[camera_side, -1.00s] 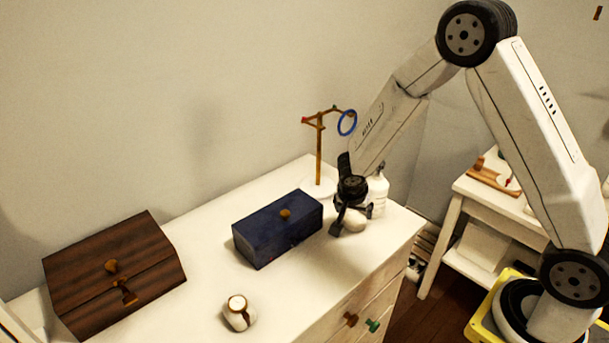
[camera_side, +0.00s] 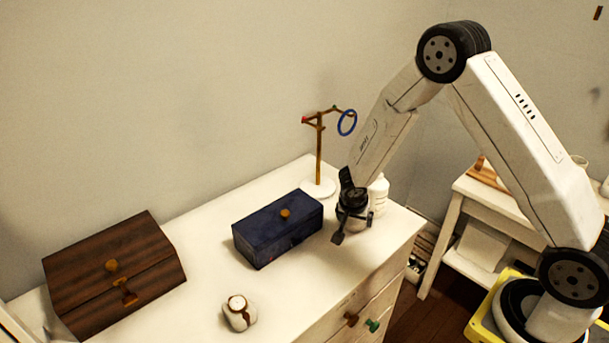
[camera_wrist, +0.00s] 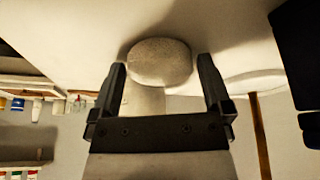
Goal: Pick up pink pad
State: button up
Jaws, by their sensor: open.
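My gripper (camera_side: 352,230) points down over the right part of the white dresser top, with its fingers apart. In the wrist view, a rounded pale pad (camera_wrist: 160,62) lies between and just beyond the two open fingertips, with a gap on both sides. It looks beige-grey rather than clearly pink in this light. In the side view, the pad is mostly hidden behind my gripper. Nothing is held.
A dark blue box (camera_side: 277,230) stands close left of my gripper. A white bottle (camera_side: 379,194) is just behind it. A stand with a blue ring (camera_side: 347,123) rises at the back.

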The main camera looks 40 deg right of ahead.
jog(key=c, duration=1.1)
jog(key=shift+r, duration=0.2)
jog(key=shift+r, duration=0.5)
jog(key=s+a, duration=0.6)
jog(key=a, duration=0.7)
jog(key=s+a, duration=0.6)
jog(key=a, duration=0.8)
jog(key=s+a, duration=0.6)
jog(key=a, duration=0.8)
jog(key=shift+s+a+r, duration=0.1)
jog(key=shift+s, duration=0.05)
